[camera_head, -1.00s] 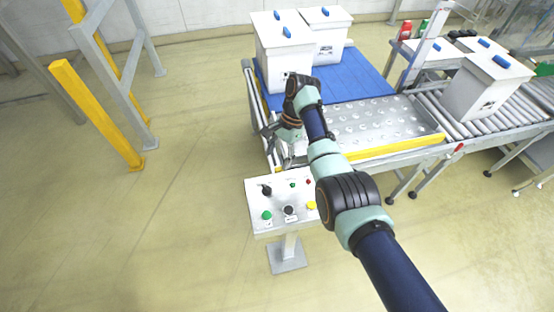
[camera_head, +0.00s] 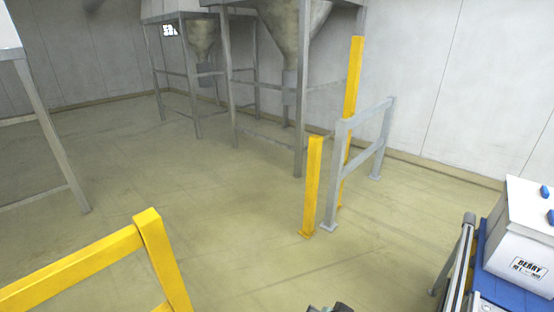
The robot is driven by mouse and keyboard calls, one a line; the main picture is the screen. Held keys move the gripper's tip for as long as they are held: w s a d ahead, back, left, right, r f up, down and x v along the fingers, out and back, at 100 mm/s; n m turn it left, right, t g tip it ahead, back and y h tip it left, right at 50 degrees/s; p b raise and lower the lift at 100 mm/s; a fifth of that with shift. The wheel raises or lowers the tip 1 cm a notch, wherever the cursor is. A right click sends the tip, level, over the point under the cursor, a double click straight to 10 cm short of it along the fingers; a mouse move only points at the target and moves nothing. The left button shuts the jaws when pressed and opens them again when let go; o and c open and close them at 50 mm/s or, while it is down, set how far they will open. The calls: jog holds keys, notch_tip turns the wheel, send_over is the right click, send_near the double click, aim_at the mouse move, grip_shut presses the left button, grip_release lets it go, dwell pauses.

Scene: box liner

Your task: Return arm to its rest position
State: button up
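Only a small dark piece of what looks like my arm (camera_head: 332,308) shows at the bottom edge, right of centre. The rest of my arm is out of the frame. My gripper's fingers are not visible, so I see neither their opening nor anything held.
A white box (camera_head: 515,262) labelled BERRY, with blue tabs, stands on a blue conveyor surface (camera_head: 492,285) at the lower right. A yellow post (camera_head: 312,185) and a grey barrier (camera_head: 341,170) stand behind. A yellow rail (camera_head: 80,265) is at the lower left. Grey hopper frames stand at the back. The middle floor is clear.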

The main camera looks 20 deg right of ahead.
jog(key=s+a+r+n+t+y, duration=0.1)
jog(key=s+a+r+n+t, duration=0.35)
jog(key=a, duration=0.65)
jog(key=s+a+r+n+t, duration=0.2)
jog(key=s+a+r+n, duration=0.4)
jog(key=a, duration=0.5)
notch_tip(320, 180, up, 24)
jog(key=w+d+p, duration=0.1)
jog(key=p, duration=2.1)
jog(key=shift+w+f+m, duration=0.2)
jog(key=shift+w+m, duration=0.15)
jog(key=shift+m, duration=0.1)
